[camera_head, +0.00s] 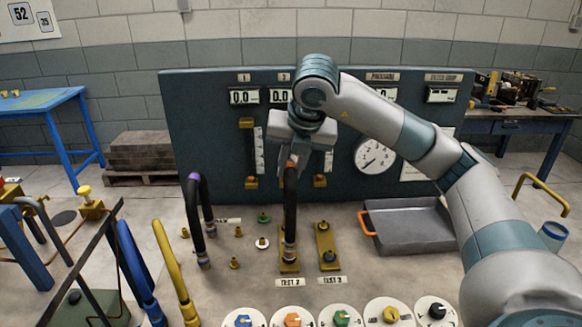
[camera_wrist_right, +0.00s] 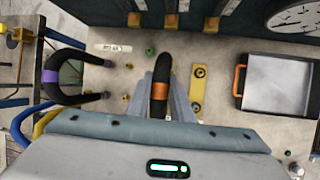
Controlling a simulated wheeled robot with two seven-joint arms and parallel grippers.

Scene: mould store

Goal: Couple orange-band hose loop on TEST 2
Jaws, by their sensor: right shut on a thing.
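The orange-band hose loop (camera_head: 290,205) is a black hose with an orange band near its top. My right gripper (camera_head: 291,160) is shut on it from above. The loop hangs upright, and its lower end meets the brass TEST 2 plate (camera_head: 289,268) in the head view. I cannot tell whether that end is seated on the port or just above it. In the right wrist view the orange band (camera_wrist_right: 160,91) lies between the fingers, and the loop covers the TEST 2 plate. My left gripper is not in view.
A purple-band loop (camera_head: 194,215) stands left of the held one. The TEST 3 plate (camera_head: 325,240) is close on the right. A grey tray (camera_head: 410,230) lies further right. Coloured knobs (camera_head: 292,319) line the front edge, and a gauge panel (camera_head: 215,130) stands behind.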

